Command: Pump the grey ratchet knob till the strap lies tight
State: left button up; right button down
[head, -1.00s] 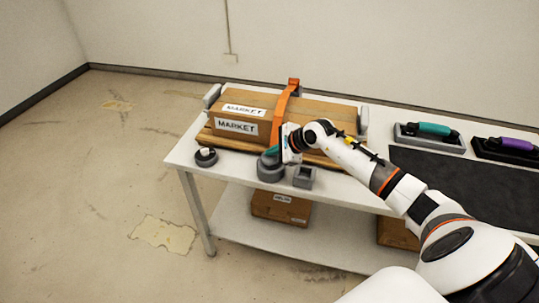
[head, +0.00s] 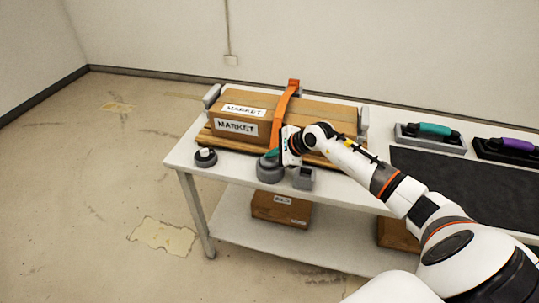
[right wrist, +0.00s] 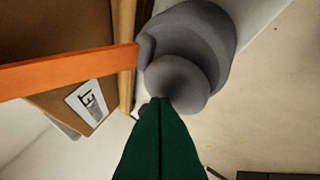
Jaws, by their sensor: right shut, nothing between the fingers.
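The orange strap (head: 283,106) runs over a cardboard box (head: 236,127) labelled MARKET; it also crosses the right wrist view (right wrist: 70,72). I cannot tell how tight it lies. The grey ratchet knob (head: 268,172) stands on the table in front of the box, near the strap's lower end. In the right wrist view the knob (right wrist: 180,84) shows a rounded top on a wider grey body. My right gripper (head: 271,154) has its teal fingers shut and empty, at the knob's top. The fingertips (right wrist: 160,101) overlap the knob's edge; contact is unclear. My left gripper is out of view.
A black round piece (head: 205,158) sits left of the knob, and a small grey open holder (head: 303,178) right of it. A dark mat (head: 440,185) and handsets with teal (head: 434,130) and purple (head: 517,145) grips lie right. The table (head: 185,160) is bare at its left corner.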

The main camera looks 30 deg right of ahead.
aim_at(273, 160)
jog(key=shift+r+p, duration=0.9)
jog(key=shift+r, duration=0.55)
notch_tip(273, 160, up, 5)
jog(key=p, duration=0.2)
jog(key=shift+p, duration=0.3)
jog(key=shift+a, duration=0.1)
dwell(2.1)
